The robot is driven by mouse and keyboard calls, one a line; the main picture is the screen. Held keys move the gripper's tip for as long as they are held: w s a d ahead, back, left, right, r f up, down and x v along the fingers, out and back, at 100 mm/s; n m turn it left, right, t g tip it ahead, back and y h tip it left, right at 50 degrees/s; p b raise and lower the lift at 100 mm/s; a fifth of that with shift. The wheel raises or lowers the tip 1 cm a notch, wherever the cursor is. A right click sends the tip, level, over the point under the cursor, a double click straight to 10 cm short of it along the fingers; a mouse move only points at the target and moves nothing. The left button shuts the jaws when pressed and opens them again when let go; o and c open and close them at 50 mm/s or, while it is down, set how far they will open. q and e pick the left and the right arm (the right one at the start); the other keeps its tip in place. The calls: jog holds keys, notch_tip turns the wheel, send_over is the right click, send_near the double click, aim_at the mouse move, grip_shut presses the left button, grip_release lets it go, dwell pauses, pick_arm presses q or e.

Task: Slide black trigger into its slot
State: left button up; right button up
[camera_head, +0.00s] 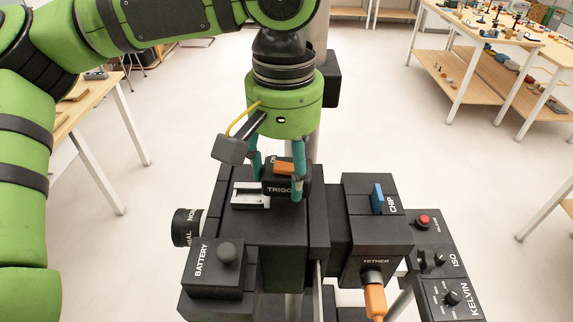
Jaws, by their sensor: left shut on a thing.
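The black trigger (277,188) is a small block with a partly hidden "TRIGG…" label and an orange piece on top. My left gripper (277,180) comes down from above and is shut on it, with one teal finger on each side. The trigger is upright at the top of the large black prop body (265,238). A pale slot (249,195) with a dark inside lies just left of the trigger. I cannot tell whether the trigger touches the body. My right gripper is out of view.
On the prop are a battery block (215,268) with a knob, a blue chip (377,199), an orange tether plug (375,301) and a side panel (447,285) with a red button and dials. Tables (490,40) with small parts stand back right. The floor between is clear.

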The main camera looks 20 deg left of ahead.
pick_arm(q)
jog(key=shift+f+b, duration=0.3)
jog(key=shift+f, duration=0.15)
jog(key=shift+a, duration=0.1)
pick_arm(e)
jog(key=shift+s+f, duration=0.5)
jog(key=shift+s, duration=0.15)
pick_arm(q)
jog(key=shift+f+n, duration=0.2)
jog(key=shift+n, duration=0.1)
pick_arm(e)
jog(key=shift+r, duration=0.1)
pick_arm(q)
jog(key=shift+s+p, duration=0.1)
jog(key=shift+p, duration=1.05)
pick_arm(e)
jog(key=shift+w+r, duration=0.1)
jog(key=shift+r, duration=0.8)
pick_arm(q)
jog(key=shift+s+a+p, duration=0.25)
jog(key=shift+a+p, duration=0.45)
jog(key=shift+a, duration=0.25)
jog(key=shift+s+a+p, duration=0.25)
jog(key=shift+a+p, duration=0.4)
jog(key=shift+a, duration=0.3)
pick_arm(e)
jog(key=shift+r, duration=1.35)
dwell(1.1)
